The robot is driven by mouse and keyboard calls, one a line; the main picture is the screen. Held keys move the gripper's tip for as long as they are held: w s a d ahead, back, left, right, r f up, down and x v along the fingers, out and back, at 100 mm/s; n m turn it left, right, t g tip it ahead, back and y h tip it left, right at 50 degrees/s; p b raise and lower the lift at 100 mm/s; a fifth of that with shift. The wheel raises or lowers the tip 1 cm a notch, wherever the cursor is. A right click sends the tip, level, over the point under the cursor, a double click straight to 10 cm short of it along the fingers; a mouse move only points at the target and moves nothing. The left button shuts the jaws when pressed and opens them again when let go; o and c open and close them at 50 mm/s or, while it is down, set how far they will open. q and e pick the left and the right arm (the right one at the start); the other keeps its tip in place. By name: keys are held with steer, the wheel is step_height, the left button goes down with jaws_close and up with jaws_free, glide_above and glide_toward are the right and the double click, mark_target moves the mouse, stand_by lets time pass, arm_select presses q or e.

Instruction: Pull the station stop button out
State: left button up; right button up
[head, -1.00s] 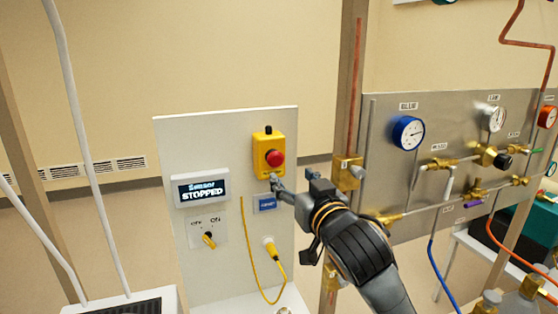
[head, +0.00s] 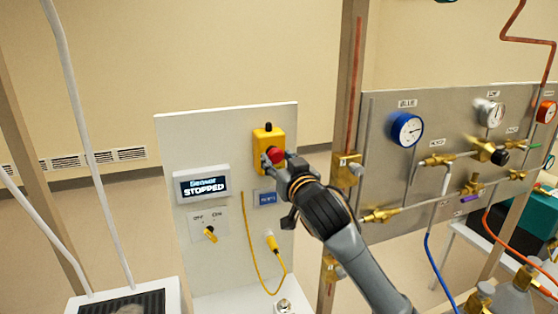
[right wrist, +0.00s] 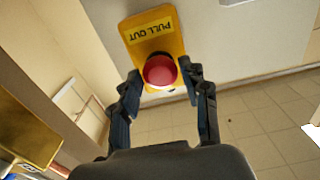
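The station stop button (head: 275,155) is a red mushroom knob on a yellow box, high on the white panel. In the right wrist view the red knob (right wrist: 160,71) sits below a yellow label reading "PULL OUT" (right wrist: 151,32). My right gripper (head: 273,160) is at the knob, and its fingers partly hide it. In the right wrist view the right gripper (right wrist: 164,78) is open, with one finger on each side of the knob. Whether either finger touches it is hard to tell. My left gripper is not in view.
A display (head: 202,186) reading "STOPPED" and a yellow switch (head: 210,234) are left of the arm. A yellow cable (head: 262,286) hangs below. A steel panel (head: 400,180) with gauges and valves stands to the right, behind a post.

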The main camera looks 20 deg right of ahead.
jaws_close()
steer(key=shift+s+f+p, duration=0.15)
steer(key=shift+s+p, duration=0.2)
steer(key=shift+s, duration=0.45)
steer(key=shift+a, duration=0.1)
steer(key=shift+o, duration=2.1)
jaws_free()
steer(key=shift+o, duration=0.8)
steer(key=shift+s, duration=0.1)
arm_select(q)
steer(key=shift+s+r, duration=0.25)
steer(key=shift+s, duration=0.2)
arm_select(e)
steer(key=shift+s, duration=0.1)
steer(key=s, duration=1.2)
steer(key=shift+d, duration=0.35)
